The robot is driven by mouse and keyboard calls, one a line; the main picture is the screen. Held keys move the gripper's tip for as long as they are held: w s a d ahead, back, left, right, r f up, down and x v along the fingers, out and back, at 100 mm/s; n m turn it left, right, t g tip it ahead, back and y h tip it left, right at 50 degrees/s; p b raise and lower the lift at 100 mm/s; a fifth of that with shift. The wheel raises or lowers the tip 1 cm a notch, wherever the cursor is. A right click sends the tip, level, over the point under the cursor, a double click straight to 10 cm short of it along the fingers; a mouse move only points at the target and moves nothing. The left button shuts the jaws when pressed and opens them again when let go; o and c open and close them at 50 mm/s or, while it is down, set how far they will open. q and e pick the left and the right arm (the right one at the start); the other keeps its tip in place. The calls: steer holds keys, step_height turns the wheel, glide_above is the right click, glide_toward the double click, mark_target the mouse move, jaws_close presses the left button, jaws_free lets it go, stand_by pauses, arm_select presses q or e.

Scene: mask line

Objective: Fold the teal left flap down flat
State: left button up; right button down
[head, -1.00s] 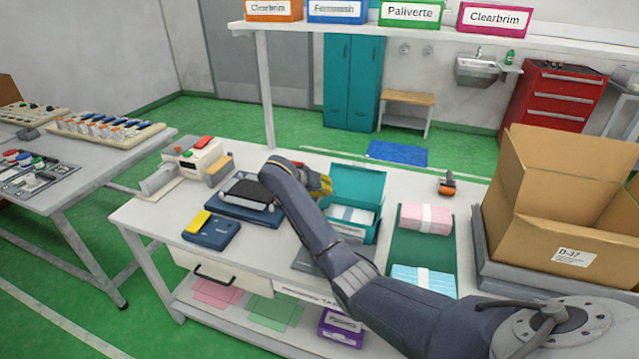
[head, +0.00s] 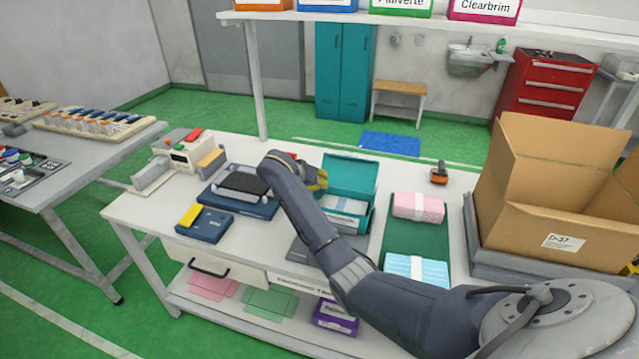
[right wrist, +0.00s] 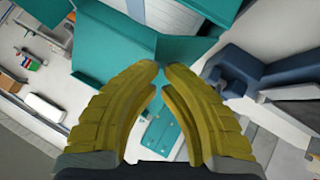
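The teal box (head: 352,211) stands on the table in the head view, its lid (head: 350,171) raised at the back and pale contents (head: 345,205) inside. My right gripper (head: 319,180), with yellow fingers, is at the box's left side and hides much of that side, including the left flap. In the right wrist view its fingertips (right wrist: 163,68) are a narrow gap apart with nothing clearly held between them. A teal panel (right wrist: 182,48) shows just beyond the tips and a larger teal panel (right wrist: 112,38) beside it; I cannot tell if the tips touch them. My left gripper is out of view.
Left of the box are a dark tray (head: 232,204) and a navy box (head: 205,224). Right of it, a green mat (head: 408,238) bears a pink pack (head: 418,207) and a blue pack (head: 416,270). A cardboard carton (head: 560,195) stands at far right.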

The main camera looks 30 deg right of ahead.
steer(key=shift+s+d+f+m+t+y, duration=0.3)
steer(key=shift+s+m+t+y, duration=0.1)
steer(key=shift+t+y, duration=0.2)
stand_by(0.3)
steer(key=shift+d+f+t+y, duration=0.1)
steer(key=shift+t+y, duration=0.2)
steer(key=shift+s+d+f+m+t+y, duration=0.2)
steer(key=shift+s+f+m+t+y, duration=0.15)
steer(key=shift+m+t+y, duration=0.3)
stand_by(2.1)
steer(key=shift+w+a, duration=0.1)
steer(key=shift+w, duration=0.1)
stand_by(0.8)
